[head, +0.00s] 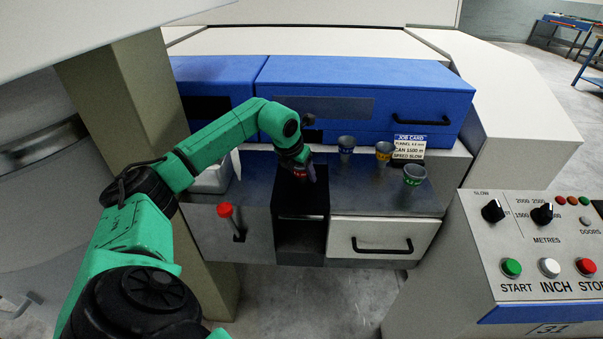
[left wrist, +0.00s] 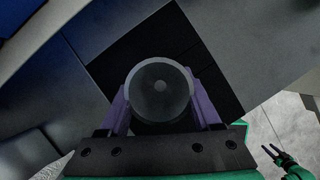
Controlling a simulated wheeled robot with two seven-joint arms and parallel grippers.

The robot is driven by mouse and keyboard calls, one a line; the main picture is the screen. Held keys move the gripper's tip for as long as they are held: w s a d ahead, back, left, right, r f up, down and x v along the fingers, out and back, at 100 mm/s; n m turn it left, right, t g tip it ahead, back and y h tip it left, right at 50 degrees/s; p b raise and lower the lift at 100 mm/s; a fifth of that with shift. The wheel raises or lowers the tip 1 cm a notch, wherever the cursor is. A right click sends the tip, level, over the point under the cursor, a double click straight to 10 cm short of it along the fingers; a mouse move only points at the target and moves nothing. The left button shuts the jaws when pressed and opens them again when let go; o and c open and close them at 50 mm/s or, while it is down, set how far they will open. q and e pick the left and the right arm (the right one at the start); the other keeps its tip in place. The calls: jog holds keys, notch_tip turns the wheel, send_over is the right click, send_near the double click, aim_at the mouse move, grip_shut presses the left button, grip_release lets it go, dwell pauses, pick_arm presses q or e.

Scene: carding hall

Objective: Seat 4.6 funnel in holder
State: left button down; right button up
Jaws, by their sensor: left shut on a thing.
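My left gripper (head: 304,170) is shut on a grey funnel (left wrist: 160,88), seen from above as a round cup between purple fingers in the left wrist view. A small red patch shows at the gripper in the head view. The funnel is above a black open-fronted recess (head: 300,238) in the bench. No holder can be made out there, and I cannot tell whether the funnel touches anything below. My right gripper (left wrist: 271,150) shows small at the lower right of the left wrist view, fingers apart and empty.
Funnels with blue (head: 346,146), yellow (head: 383,152) and green (head: 414,175) bands stand right of the recess. A job card (head: 408,147) stands behind them. A red-knobbed lever (head: 226,211) is at left, a white drawer (head: 370,238) at right. A control panel (head: 545,235) is farther right.

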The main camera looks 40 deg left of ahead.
pick_arm(q)
jog(key=shift+s+d+f, duration=0.1)
jog(key=shift+s+f, duration=0.1)
jog(key=shift+f, duration=0.3)
jog(key=shift+s+d+f, duration=0.1)
jog(key=shift+s+f, duration=0.05)
jog(key=shift+f, duration=0.3)
grip_release()
jog(key=shift+d+r, duration=0.1)
jog(key=shift+d, duration=0.2)
jog(key=shift+a, duration=0.1)
jog(key=shift+a+r, duration=0.1)
jog(key=shift+r, duration=0.45)
jog(key=v, duration=1.4)
jog(key=shift+w+r+b, duration=0.2)
jog(key=shift+r+b, duration=0.15)
jog(key=shift+r, duration=0.15)
